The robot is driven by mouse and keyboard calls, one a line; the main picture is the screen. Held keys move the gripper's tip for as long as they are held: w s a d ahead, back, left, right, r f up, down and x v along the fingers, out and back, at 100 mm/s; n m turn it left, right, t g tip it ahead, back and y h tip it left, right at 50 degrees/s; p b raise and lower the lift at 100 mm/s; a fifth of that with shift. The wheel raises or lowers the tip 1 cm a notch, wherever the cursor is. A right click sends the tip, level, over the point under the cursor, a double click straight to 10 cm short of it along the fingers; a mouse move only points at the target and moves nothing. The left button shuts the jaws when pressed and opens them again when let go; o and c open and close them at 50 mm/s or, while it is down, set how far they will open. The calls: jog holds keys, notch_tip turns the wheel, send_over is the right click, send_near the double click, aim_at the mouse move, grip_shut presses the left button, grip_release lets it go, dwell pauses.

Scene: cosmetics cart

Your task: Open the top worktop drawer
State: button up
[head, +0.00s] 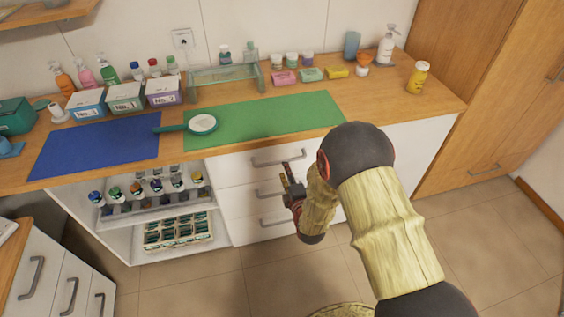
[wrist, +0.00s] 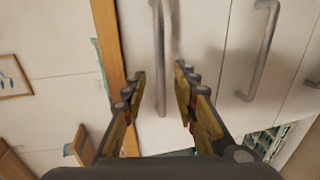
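The top worktop drawer (head: 236,168) is a white front just under the wooden worktop edge, and it looks shut. Its grey bar handle (head: 278,158) shows in the head view, a little above and left of my gripper (head: 287,176). In the wrist view, the picture is turned and this handle (wrist: 158,40) lies beside the wooden edge, in line with the gap between my fingers (wrist: 160,75). My gripper is open, with one finger on each side of that line. Whether a finger touches the handle, I cannot tell.
The second drawer's handle (wrist: 261,50) is close by, and a lower handle (head: 272,222) is below it. An open shelf (head: 150,213) with bottles stands left of the drawers. The worktop (head: 375,105) above holds bottles, boxes and mats. The floor (head: 205,280) in front is clear.

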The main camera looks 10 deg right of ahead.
jog(key=shift+b+x, duration=0.95)
jog(key=shift+x, duration=2.65)
jog(key=shift+c, duration=0.5)
grip_shut()
